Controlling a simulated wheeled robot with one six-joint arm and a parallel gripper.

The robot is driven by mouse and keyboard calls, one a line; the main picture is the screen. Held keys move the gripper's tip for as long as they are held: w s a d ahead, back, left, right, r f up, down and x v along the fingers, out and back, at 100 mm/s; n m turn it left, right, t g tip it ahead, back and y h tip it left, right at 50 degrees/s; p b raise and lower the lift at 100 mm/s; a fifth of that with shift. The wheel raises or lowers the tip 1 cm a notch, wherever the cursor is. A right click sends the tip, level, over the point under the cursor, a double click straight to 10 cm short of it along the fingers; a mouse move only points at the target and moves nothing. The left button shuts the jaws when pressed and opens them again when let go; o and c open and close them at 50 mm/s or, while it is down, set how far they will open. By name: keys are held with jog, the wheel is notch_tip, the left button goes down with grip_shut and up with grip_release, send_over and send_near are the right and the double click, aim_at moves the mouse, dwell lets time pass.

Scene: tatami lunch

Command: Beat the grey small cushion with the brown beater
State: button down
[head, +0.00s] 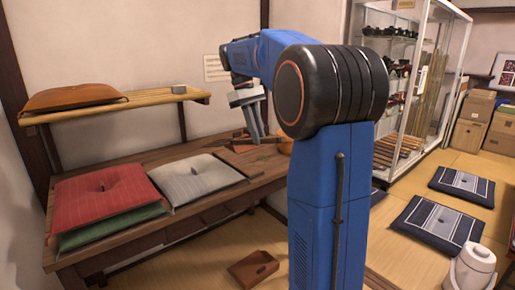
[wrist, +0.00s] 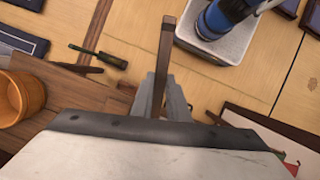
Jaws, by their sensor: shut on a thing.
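The grey small cushion (head: 197,177) lies flat on the wooden bench, just right of a red cushion. My gripper (head: 256,132) points down over the bench, to the right of and apart from the grey cushion. In the wrist view my gripper (wrist: 162,98) is shut on a brown bar (wrist: 166,45), which looks like part of the brown beater. The bar sticks out past the fingers. The rest of the beater is hidden or too small to tell in the head view.
A red cushion (head: 105,198) lies on a green one (head: 105,232) at the bench's left. A shelf (head: 150,101) with a brown cushion (head: 70,97) overhangs the back. An orange tub (wrist: 22,97) and a green-handled tool (wrist: 112,60) are near the gripper.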

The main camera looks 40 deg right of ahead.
jog(key=shift+r, duration=0.35)
notch_tip(320, 180, down, 10)
notch_tip(320, 180, up, 10)
jog(key=shift+f, duration=0.1)
